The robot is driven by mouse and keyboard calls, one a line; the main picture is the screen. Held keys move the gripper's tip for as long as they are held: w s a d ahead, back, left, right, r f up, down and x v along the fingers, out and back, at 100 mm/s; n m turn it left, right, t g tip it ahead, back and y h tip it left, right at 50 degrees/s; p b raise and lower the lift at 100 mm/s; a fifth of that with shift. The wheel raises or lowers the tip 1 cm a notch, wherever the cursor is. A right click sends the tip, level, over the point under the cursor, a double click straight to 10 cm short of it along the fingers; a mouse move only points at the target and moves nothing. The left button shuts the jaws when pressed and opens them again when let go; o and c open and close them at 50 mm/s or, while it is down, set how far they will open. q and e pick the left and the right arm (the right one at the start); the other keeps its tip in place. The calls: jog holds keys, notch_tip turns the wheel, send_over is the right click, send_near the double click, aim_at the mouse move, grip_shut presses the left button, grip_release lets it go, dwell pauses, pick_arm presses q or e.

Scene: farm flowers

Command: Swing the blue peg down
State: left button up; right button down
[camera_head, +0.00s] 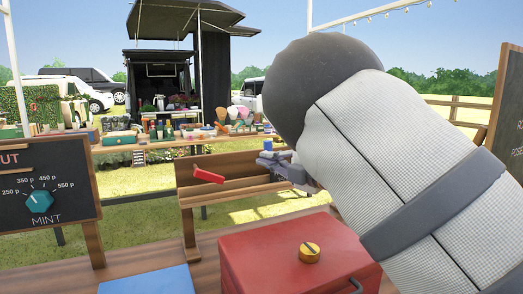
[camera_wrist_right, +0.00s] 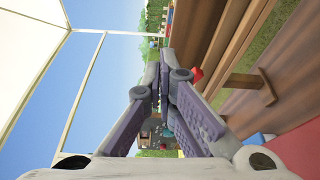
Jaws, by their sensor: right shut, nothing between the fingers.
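My right gripper (camera_head: 268,160) is shut and empty beside the wooden rack (camera_head: 235,187), at the rack's right part. It also shows in the right wrist view (camera_wrist_right: 163,72), its purple-grey fingers together. A small blue patch (camera_head: 268,145) shows at the fingertips in the head view; I cannot tell whether it is the blue peg or part of the gripper. A red peg (camera_head: 208,175) sticks out slantwise from the rack, left of the gripper, and shows in the wrist view (camera_wrist_right: 196,76). My left gripper is not in view.
A red box (camera_head: 285,270) with a brass knob (camera_head: 309,252) stands in front of the rack. A blue mat (camera_head: 160,281) lies to its left. A chalkboard (camera_head: 60,180) with a teal dial (camera_head: 39,201) stands at the left. My right arm covers much of the right side.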

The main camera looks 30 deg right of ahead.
jog(key=f+x, duration=0.1)
jog(key=x, duration=0.7)
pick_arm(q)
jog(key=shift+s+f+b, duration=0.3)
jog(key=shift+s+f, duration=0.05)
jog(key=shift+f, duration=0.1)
pick_arm(e)
jog(key=d, duration=0.2)
jog(key=d+r, duration=0.1)
jog(key=d, duration=0.1)
jog(key=shift+s+r, duration=0.1)
jog(key=shift+r, duration=0.05)
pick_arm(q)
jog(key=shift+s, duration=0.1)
